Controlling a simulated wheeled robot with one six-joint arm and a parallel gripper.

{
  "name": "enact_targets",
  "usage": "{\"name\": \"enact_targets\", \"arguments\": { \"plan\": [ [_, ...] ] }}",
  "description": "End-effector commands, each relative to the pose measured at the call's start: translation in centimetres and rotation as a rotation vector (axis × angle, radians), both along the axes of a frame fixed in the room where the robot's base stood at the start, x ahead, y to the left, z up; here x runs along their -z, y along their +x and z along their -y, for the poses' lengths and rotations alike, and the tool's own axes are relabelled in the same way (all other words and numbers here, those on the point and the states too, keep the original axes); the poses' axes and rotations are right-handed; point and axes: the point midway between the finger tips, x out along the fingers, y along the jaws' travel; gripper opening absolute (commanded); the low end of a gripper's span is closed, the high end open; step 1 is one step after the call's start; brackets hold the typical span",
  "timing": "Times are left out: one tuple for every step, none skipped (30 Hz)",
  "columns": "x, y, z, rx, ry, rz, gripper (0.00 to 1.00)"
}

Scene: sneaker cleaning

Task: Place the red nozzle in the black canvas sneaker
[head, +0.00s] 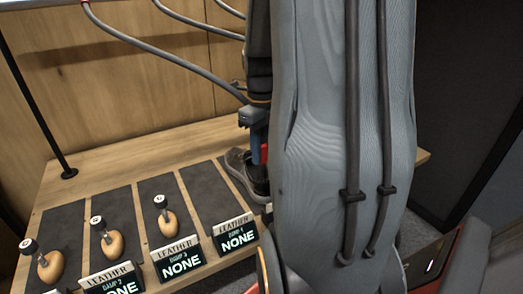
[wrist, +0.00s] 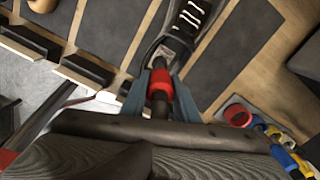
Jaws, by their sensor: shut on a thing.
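The red nozzle (wrist: 160,85) is held between the fingers of my gripper (wrist: 160,100) in the wrist view. Its dark tip points toward the opening of the black canvas sneaker (wrist: 186,22), which has pale laces. In the head view, the sneaker (head: 236,161) lies on a dark mat, partly hidden by my arm. A blue finger of my gripper (head: 257,128) is just above it, with a bit of red beside it. I cannot tell whether the nozzle's tip is inside the opening or above it.
Wooden-handled tools (head: 109,238) stand on dark mats at left, behind black signs (head: 237,236) reading NONE. Grey hoses (head: 175,68) hang above the wooden bench (head: 90,172). In the wrist view, red, yellow and blue pieces (wrist: 238,115) sit at lower right.

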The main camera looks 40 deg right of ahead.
Motion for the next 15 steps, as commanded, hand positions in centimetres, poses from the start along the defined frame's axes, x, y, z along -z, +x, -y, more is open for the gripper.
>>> {"name": "enact_targets", "arguments": {
  "plan": [
    [0.09,0.02,0.01,0.0,0.0,0.0,0.0],
    [0.18,0.02,0.01,0.0,0.0,0.0,0.0],
    [0.31,0.02,0.01,0.0,0.0,0.0,0.0],
    [0.3,0.01,0.0,0.0,0.0,0.0,0.31],
    [0.28,0.01,0.0,0.0,0.0,0.0,0.36],
    [0.26,0.0,0.0,0.0,0.0,0.0,0.42],
    [0.26,0.01,0.0,0.0,0.0,0.0,0.46],
    [0.26,0.0,0.0,0.0,0.0,0.0,0.46],
    [0.25,0.01,0.0,0.0,0.0,0.0,0.46],
    [0.25,0.01,0.0,0.0,0.0,0.0,0.46],
    [0.25,0.01,0.0,0.0,0.0,0.0,0.46],
    [0.25,0.01,0.0,0.0,0.0,0.0,0.46],
    [0.25,0.01,0.0,0.0,0.0,0.0,0.46],
    [0.25,0.01,0.0,0.0,0.0,0.0,0.46],
    [0.21,0.01,0.0,0.0,0.0,0.0,0.46]
  ]
}}
